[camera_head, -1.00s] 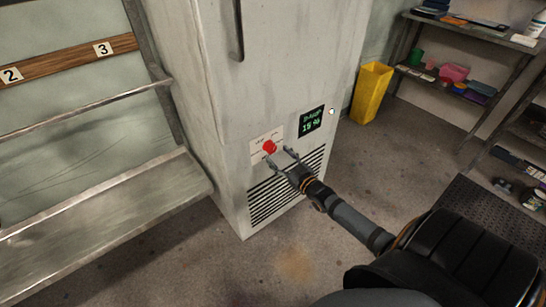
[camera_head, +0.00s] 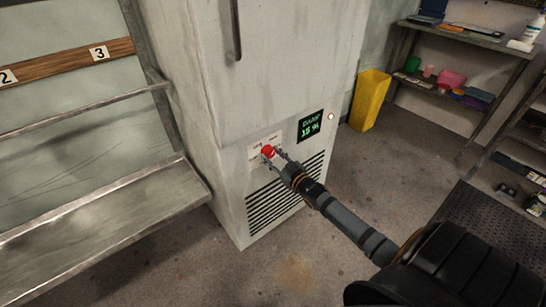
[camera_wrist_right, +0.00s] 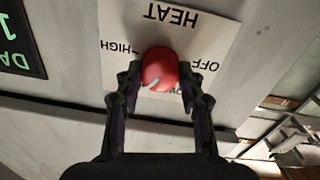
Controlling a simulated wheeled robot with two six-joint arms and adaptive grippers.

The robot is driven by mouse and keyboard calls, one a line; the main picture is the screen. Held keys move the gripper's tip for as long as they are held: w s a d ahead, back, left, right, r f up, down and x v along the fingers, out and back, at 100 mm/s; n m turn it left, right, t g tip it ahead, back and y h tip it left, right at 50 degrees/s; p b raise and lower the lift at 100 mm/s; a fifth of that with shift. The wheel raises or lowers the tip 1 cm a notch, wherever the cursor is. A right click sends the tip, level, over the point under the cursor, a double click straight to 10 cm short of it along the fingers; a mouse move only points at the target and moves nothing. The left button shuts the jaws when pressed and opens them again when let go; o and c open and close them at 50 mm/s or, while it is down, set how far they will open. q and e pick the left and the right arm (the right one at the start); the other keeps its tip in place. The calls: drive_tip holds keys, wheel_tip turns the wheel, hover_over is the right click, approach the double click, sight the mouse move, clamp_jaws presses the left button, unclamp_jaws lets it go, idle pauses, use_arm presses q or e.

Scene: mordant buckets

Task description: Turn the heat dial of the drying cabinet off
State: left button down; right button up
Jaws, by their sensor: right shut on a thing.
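The drying cabinet (camera_head: 285,80) is a tall, pale, worn box in the middle of the head view. Its red heat dial (camera_head: 268,151) sits on a white label plate low on the front. In the right wrist view the dial (camera_wrist_right: 159,68) has a white pointer mark at its lower left. The plate (camera_wrist_right: 170,25) reads HEAT, with HIGH left of the dial and OFF right; a lower word is partly hidden. My right gripper (camera_wrist_right: 160,76) is shut on the dial, one finger on each side. My left gripper is not in view.
A green-lit display (camera_head: 311,125) is right of the dial, above a dark vent grille (camera_head: 280,198). A metal bench (camera_head: 110,225) stands left of the cabinet. A yellow bin (camera_head: 369,100) and shelves (camera_head: 470,40) stand at right. The floor before the cabinet is clear.

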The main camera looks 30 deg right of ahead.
drive_tip(key=shift+c, duration=0.9)
